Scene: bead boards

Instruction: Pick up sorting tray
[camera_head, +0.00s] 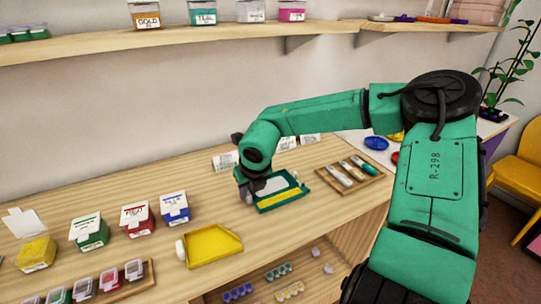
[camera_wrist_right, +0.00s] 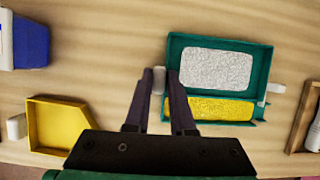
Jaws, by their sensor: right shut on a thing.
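The sorting tray looks to be the green two-part tray (camera_head: 304,189), resting on the wooden counter. In the right wrist view the tray (camera_wrist_right: 262,50) holds silver-white beads in its larger part and yellow beads in the narrow part. A pale handle (camera_wrist_right: 275,88) sticks out of its right side. Another pale handle (camera_wrist_right: 158,78) at its left side lies between the fingers of my right gripper (camera_wrist_right: 158,76). My right gripper (camera_head: 252,196) is shut on that left handle; in the head view the wrist partly hides it. My left gripper is not in view.
A yellow scoop-shaped tray (camera_head: 212,243) with a white knob lies to the left. Labelled boxes, including a blue one (camera_head: 174,208), stand further left. A wooden rack (camera_head: 350,174) with tubes sits close to the right. A shelf (camera_head: 200,37) with jars runs above.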

